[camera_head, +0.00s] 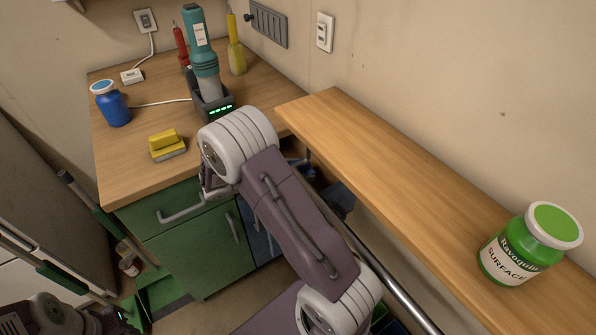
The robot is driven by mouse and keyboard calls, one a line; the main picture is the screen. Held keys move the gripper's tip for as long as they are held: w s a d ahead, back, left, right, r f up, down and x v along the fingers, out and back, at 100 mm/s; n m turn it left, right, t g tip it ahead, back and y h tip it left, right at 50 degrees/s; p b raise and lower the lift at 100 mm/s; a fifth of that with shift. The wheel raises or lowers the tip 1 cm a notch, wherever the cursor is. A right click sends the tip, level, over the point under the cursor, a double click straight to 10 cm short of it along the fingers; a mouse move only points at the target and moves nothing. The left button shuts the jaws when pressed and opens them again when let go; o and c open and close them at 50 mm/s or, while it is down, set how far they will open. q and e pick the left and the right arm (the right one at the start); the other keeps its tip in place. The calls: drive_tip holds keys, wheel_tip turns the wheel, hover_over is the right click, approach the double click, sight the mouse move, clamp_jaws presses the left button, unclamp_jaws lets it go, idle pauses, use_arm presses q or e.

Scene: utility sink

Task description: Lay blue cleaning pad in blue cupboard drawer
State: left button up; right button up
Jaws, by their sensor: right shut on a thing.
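My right arm reaches up from the bottom. My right gripper (211,188) is partly hidden by its own wrist, close to the grey handle of the green drawer (136,219). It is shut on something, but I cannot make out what. A blue cupboard front (260,238) shows beside the green one, behind my arm. A blue panel (338,198) sticks out on the other side of my arm; it may be part of an open drawer. I cannot make out the blue cleaning pad. My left gripper (117,318) is dark and small at the bottom left, its opening unclear.
The wooden worktop holds a blue jar (114,109), a yellow block on a grey base (167,146) and a teal device (203,60) in a dark dock. A wooden shelf (390,158) with a green jar (523,248) runs along the right.

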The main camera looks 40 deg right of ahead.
drive_tip(key=shift+f+b, duration=0.35)
drive_tip(key=shift+b, duration=0.15)
drive_tip(key=o, duration=1.4)
drive_tip(key=shift+r+p, duration=0.35)
drive_tip(key=shift+p, duration=0.1)
drive_tip(key=shift+r+p, duration=0.7)
drive_tip(key=shift+p, duration=0.25)
drive_tip(key=v, duration=1.1)
drive_tip(key=shift+a+f, duration=0.2)
drive_tip(key=shift+a, duration=0.3)
